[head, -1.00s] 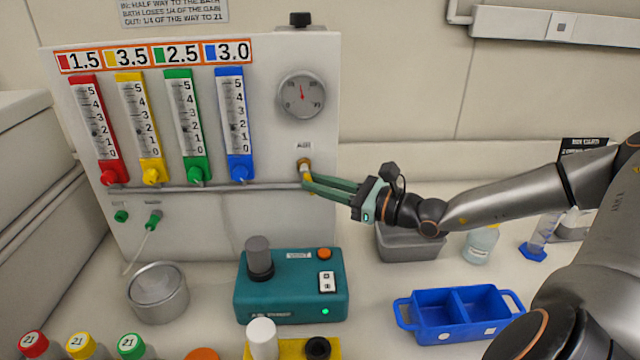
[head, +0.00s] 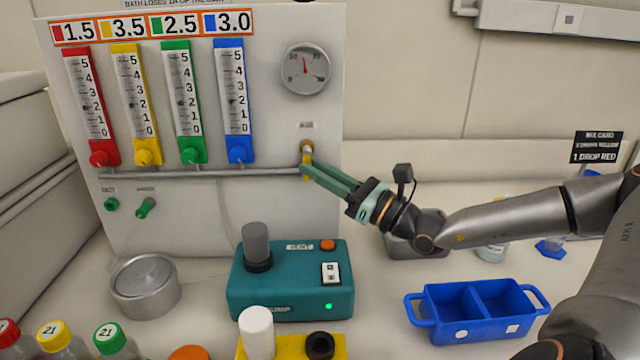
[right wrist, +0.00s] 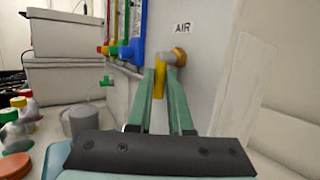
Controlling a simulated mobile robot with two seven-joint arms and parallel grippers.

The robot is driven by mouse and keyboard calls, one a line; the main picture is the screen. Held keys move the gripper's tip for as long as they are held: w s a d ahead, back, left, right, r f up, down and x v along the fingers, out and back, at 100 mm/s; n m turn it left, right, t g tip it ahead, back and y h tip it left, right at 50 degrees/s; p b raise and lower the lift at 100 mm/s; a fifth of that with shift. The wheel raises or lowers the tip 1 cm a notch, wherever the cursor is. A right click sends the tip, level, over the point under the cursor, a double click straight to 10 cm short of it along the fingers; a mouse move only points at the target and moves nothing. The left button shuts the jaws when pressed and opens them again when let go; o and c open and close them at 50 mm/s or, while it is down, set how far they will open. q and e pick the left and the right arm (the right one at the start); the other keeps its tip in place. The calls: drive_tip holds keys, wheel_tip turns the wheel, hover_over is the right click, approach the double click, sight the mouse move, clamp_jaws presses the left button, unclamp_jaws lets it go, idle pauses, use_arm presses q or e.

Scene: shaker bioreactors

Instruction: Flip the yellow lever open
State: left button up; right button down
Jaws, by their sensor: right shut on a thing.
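The yellow lever (right wrist: 160,82) hangs downward from the brass AIR valve (right wrist: 176,56) on the panel. In the head view, only small bits of the lever (head: 307,178) show by my fingertips, below the valve (head: 307,147). My right gripper (head: 305,168) reaches in from the right, with its green fingers sloping up to the lever. In the right wrist view, my right gripper (right wrist: 161,74) has one finger on each side of the lever and is shut on it. My left gripper is not in view.
The white panel (head: 260,215) carries coloured flow tubes, a horizontal pipe (head: 200,174) just left of the lever and a round gauge (head: 305,68). Below stand a teal pump box (head: 290,290), a metal pot (head: 145,287) and a blue divided tray (head: 475,310).

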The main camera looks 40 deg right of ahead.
drive_tip(key=c, duration=1.1)
unclamp_jaws()
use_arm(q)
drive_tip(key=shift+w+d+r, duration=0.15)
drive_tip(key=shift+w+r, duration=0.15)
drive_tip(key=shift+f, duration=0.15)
use_arm(e)
drive_tip(key=shift+s, duration=0.1)
use_arm(q)
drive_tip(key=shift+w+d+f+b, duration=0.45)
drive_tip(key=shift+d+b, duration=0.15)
drive_tip(key=shift+b, duration=0.6)
use_arm(e)
drive_tip(key=v, duration=1.2)
drive_tip(key=shift+s, duration=0.15)
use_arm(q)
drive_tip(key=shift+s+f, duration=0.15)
use_arm(e)
drive_tip(key=shift+f, duration=0.1)
